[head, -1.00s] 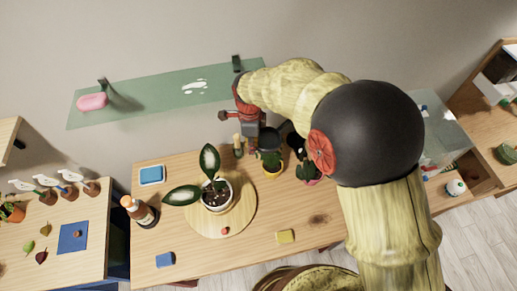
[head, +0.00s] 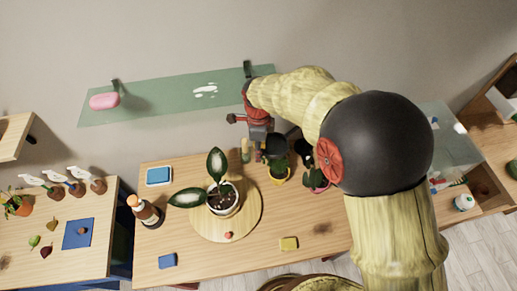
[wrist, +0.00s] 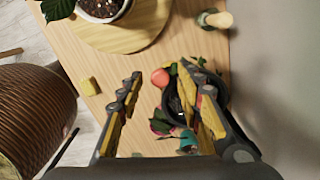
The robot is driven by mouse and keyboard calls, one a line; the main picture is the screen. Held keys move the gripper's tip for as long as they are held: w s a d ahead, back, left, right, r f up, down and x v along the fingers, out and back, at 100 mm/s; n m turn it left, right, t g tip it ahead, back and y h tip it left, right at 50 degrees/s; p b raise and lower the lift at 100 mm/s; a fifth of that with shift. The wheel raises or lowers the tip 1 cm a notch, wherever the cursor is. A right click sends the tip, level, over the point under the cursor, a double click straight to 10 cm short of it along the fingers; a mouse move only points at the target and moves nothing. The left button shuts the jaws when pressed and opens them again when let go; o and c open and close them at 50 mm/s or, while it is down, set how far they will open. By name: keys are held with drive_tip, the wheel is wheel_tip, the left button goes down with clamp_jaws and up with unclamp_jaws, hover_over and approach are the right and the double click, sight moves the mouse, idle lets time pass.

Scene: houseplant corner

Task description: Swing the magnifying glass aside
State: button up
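A dark round disc (head: 276,144), which looks like the magnifying glass, stands over a small plant in a yellow pot (head: 279,176) at the back of the table. In the wrist view a dark ring (wrist: 224,92), probably its rim, shows partly behind my right finger. My gripper (wrist: 160,74) is open and empty, its two fingers well apart. A small red ball shape (wrist: 160,78) shows between the fingertips, below them. In the head view my gripper (head: 262,134) is beside the disc, its fingertips hard to make out. I cannot tell whether a finger touches the ring.
A large potted plant (head: 223,200) stands on a round wooden board (head: 245,228) to the left. A pink-potted plant (head: 317,180) is to the right. A green glass shelf (head: 160,106) hangs above.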

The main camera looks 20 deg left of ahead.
drive_tip(key=shift+d, duration=0.15)
drive_tip(key=w+d+n, duration=0.2)
drive_tip(key=d+n, duration=0.4)
drive_tip(key=d, duration=0.9)
drive_tip(key=w+d+n+p, duration=0.1)
drive_tip(key=d+n, duration=0.6)
drive_tip(key=d, duration=0.9)
drive_tip(key=shift+w, duration=0.9)
drive_tip(key=shift+c, duration=0.3)
